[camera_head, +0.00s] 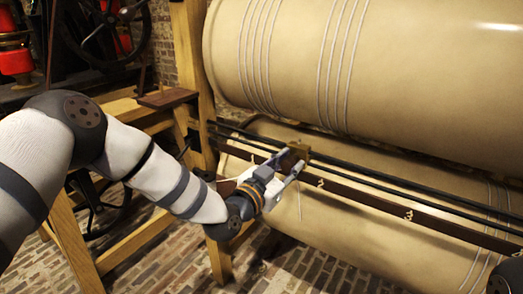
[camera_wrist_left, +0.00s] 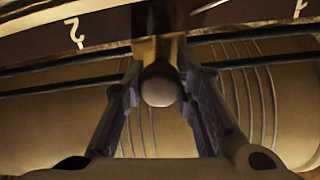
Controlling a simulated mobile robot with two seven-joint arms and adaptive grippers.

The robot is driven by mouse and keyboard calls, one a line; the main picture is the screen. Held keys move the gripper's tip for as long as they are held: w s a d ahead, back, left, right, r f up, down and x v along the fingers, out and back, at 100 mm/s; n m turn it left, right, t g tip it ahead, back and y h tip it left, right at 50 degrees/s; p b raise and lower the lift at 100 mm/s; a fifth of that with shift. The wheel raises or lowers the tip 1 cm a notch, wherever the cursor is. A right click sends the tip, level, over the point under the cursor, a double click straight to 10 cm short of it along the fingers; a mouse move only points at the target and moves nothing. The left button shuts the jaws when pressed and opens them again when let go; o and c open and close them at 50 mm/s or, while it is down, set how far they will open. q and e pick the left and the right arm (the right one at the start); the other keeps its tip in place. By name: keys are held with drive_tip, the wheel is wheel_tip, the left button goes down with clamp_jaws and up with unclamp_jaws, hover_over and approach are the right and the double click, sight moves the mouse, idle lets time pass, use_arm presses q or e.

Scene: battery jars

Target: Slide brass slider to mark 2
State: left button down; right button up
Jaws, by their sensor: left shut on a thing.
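The brass slider (camera_head: 300,149) sits on dark rods in front of a large tan drum. In the left wrist view the slider (camera_wrist_left: 160,50) carries a round knob (camera_wrist_left: 158,86). My left gripper (camera_head: 288,170) is shut on it, and its fingers (camera_wrist_left: 158,95) lie on both sides of the knob. The mark 2 (camera_wrist_left: 74,33) is on the dark board left of the slider in the wrist view, and a mark 1 (camera_wrist_left: 299,8) is on the right. The slider is between them. In the head view, a mark (camera_head: 321,183) lies just right of the gripper.
The dark marked board (camera_head: 365,201) and rods run slantwise below the upper drum (camera_head: 400,60), across the lower drum (camera_head: 340,225). Another mark (camera_head: 408,214) is farther right. A wooden post (camera_head: 190,60) stands at the left end. The rods look clear to the right.

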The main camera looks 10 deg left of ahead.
use_arm(q)
drive_tip(key=s+d, duration=0.2)
drive_tip(key=d, duration=0.5)
drive_tip(key=shift+s+p, duration=0.3)
drive_tip(key=shift+p, duration=0.1)
use_arm(e)
drive_tip(key=shift+w+r, duration=0.5)
drive_tip(key=shift+r, duration=0.1)
use_arm(q)
drive_tip(key=c, duration=1.2)
unclamp_jaws()
drive_tip(key=shift+c, duration=0.2)
drive_tip(key=v, duration=1.2)
